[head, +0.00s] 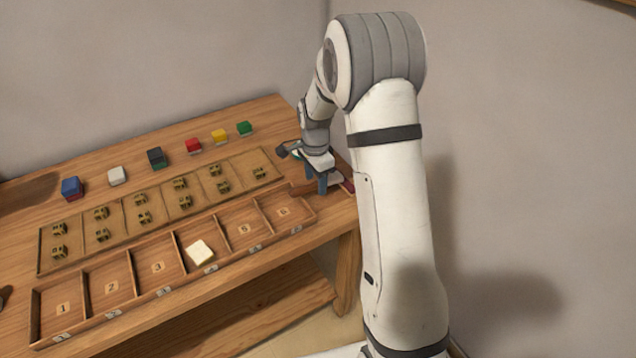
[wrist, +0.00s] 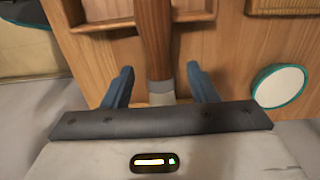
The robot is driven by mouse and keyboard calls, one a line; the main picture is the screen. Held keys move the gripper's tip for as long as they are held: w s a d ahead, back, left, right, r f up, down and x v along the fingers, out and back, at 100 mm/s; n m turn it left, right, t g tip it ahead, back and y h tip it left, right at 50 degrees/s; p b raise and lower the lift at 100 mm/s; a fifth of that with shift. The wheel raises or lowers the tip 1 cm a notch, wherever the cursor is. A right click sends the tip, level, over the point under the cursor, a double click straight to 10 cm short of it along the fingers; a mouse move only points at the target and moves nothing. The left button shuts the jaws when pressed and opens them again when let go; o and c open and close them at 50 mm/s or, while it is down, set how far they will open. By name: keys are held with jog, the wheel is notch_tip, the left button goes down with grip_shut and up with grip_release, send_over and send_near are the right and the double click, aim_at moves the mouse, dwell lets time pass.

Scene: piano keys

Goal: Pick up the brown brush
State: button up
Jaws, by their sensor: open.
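The brown brush (wrist: 155,45) shows in the wrist view. Its brown handle runs up from the middle to the top edge, with a grey band and a pale end at the bottom. My gripper (wrist: 161,85) is open, one blue finger on each side of the brush's lower part. Gaps show between the fingers and the brush; how high the fingers are above the table I cannot tell. In the head view my gripper (head: 323,182) points down at the right end of the table.
A white round thing with a teal rim (wrist: 280,87) lies right of the gripper. A wooden tray with numbered compartments (head: 84,287) runs along the table's front, a cream block (head: 200,252) in it. Several coloured blocks stand at the back, including a red one (head: 193,146).

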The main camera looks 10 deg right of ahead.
jog(key=shift+f, duration=0.4)
jog(key=shift+c, duration=0.3)
jog(key=c, duration=0.9)
